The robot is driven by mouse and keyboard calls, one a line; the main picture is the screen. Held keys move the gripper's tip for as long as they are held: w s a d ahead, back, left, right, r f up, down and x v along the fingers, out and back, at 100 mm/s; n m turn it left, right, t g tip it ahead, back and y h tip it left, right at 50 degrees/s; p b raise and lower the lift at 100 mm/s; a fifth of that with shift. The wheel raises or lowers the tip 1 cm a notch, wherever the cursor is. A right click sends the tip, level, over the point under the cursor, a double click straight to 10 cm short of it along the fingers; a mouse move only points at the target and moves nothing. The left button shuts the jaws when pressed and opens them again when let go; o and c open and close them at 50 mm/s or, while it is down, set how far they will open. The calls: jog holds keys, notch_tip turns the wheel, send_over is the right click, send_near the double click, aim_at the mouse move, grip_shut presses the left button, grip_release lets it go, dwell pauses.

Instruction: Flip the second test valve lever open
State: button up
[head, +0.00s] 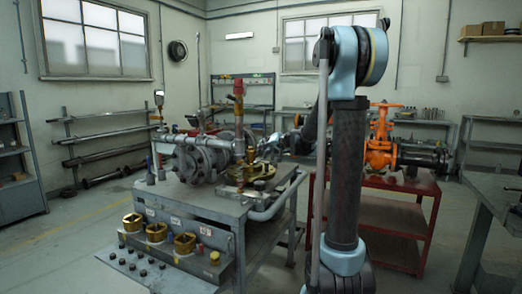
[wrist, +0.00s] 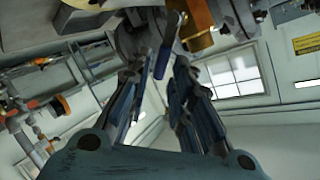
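In the wrist view, my gripper (wrist: 162,68) points up the picture, its two dark-blue fingers apart with a gap between them. A dark blue lever-like bar (wrist: 167,46) shows just beyond and between the fingertips; I cannot tell whether a finger touches it. A brass valve body (wrist: 196,28) is to the right of that bar. I cannot tell which lever is the second test valve's. In the head view, the gripper (head: 277,146) is small and partly hidden at the brass fittings (head: 258,172) on the right of the grey bench's pipe assembly (head: 200,158).
The grey bench (head: 195,205) carries a panel with several brass blocks (head: 157,233) in front. A red cart (head: 400,219) with an orange gate valve (head: 380,140) stands right of it, partly behind my arm. Another table (head: 500,200) is at the right edge. Floor at left is clear.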

jog(key=shift+x, duration=2.1)
grip_shut()
